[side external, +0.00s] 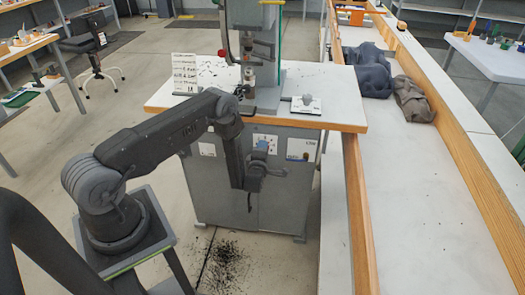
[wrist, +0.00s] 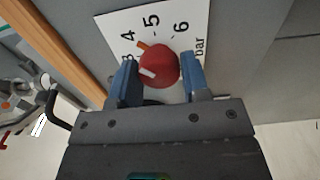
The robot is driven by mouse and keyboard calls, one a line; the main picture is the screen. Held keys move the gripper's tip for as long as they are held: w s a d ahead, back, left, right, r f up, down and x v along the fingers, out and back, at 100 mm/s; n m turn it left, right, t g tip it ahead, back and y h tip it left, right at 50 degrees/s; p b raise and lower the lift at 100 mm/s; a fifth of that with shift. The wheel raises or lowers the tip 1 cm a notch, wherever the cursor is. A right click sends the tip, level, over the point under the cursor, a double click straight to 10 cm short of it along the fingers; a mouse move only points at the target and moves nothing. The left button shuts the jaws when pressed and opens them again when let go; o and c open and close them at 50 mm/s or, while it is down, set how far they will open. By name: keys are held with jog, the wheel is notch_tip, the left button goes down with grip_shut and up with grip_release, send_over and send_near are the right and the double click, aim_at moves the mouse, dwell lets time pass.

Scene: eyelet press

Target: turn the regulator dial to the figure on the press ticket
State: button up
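The regulator dial (wrist: 158,68) is a round red knob with a white pointer mark, on a white plate (wrist: 118,24) with figures 3, 4, 5, 6 and "bar". Its white mark points left, toward the 3 side. An orange mark (wrist: 142,45) lies at the knob's edge near 4. My gripper (wrist: 160,78) has its blue fingers against both sides of the knob. In the side view my gripper (side external: 280,172) is at the press cabinet's front, and the dial is hidden. A white card with several handwritten lines (side external: 187,73), perhaps the ticket, stands on the press table; its writing is not clearly legible.
The press (side external: 262,50) stands on a wood-edged table (side external: 330,112) above the grey cabinet (side external: 210,180). A long wood-railed bench (side external: 410,190) with dark cloth bundles (side external: 368,75) runs at right.

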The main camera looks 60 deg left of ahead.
jog(key=o, duration=0.4)
jog(key=shift+c, duration=0.2)
jog(key=v, duration=1.4)
jog(key=shift+w+a, duration=0.1)
jog(key=w+d+r+m+g+h, duration=0.1)
jog(key=w+d+r+m+h, duration=0.3)
jog(key=r, duration=0.5)
jog(key=w+d+r+m+h, duration=0.25)
jog(key=w+r, duration=0.25)
jog(key=r, duration=0.4)
jog(key=s+d+r+m+h, duration=0.2)
jog(key=d+r+m+h, duration=0.25)
jog(key=r, duration=0.35)
jog(key=s+d+r+m+g+h, duration=0.2)
jog(key=s+d+r+m+g, duration=0.1)
jog(key=s+r+m, duration=0.6)
jog(key=s+r+m+g, duration=0.3)
jog(key=s+m, duration=0.4)
jog(key=s, duration=1.2)
jog(key=shift+d+r, duration=0.15)
